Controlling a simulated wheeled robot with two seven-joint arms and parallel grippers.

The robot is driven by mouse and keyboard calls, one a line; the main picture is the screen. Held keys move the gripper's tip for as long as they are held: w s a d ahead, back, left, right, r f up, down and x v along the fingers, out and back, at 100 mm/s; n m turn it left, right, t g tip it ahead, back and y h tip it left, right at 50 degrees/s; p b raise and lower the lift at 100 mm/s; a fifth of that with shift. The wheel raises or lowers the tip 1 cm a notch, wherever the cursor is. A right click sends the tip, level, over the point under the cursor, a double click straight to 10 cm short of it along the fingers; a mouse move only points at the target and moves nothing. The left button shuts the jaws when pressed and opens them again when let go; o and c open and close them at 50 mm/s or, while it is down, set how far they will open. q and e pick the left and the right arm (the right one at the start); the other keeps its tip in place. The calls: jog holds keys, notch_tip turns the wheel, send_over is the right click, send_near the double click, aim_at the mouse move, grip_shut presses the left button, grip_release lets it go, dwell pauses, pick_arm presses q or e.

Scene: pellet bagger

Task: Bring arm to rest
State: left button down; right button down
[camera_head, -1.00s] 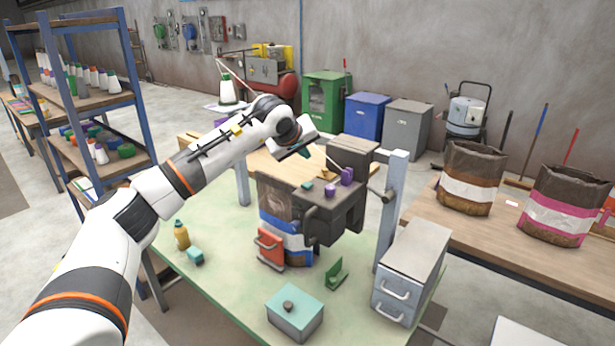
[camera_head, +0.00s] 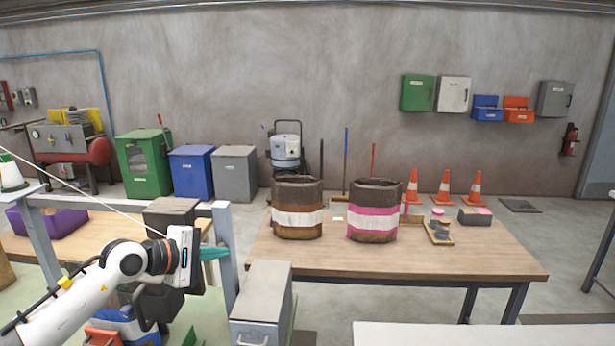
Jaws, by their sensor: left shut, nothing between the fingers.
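My left arm (camera_head: 75,302) comes in from the lower left, over the bagger bench. My left gripper (camera_head: 214,253) points right, with its teal fingers shut and empty, in front of the bench's grey frame post (camera_head: 222,235). The dark bagger machine (camera_head: 165,215) is partly hidden behind my left wrist. My right gripper is out of view.
A grey drawer cabinet (camera_head: 262,290) stands right of the gripper. On the wooden table (camera_head: 400,262) stand a white-banded sack (camera_head: 298,218) and a pink-banded sack (camera_head: 375,222). Floor shows between the benches. A white surface (camera_head: 450,335) lies at bottom right.

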pick_arm(q)
jog(key=s+d+r+n+t+h, duration=0.2)
jog(key=s+d+n+t+h, duration=0.45)
jog(key=n, duration=0.95)
jog(key=s+a+f+n+g+y, duration=0.1)
jog(key=s+a+f+n+y, duration=0.35)
jog(key=n, duration=0.65)
jog(key=s+a+f+n+g+y, duration=0.1)
jog(key=s+a+f+n+y, duration=0.1)
jog(key=s+f+n+y, duration=0.65)
jog(key=s+a+f+n+g+y, duration=0.1)
jog(key=a+f+n+y, duration=0.3)
jog(key=n, duration=0.9)
jog(key=s+d+f+n+g+h, duration=0.15)
jog(key=s+f+n+g, duration=0.35)
jog(key=s, duration=0.5)
jog(key=s+d+f+n+g, duration=0.2)
jog(key=s+f+n+g, duration=0.3)
jog(key=s, duration=0.5)
notch_tip(320, 180, down, 33)
jog(key=s+m+g+b, duration=0.2)
jog(key=b, duration=0.2)
jog(key=s+a+f+b, duration=0.3)
jog(key=s+f, duration=1.3)
jog(key=f, duration=0.2)
jog(key=shift+s+g, duration=0.15)
jog(key=shift+g, duration=0.2)
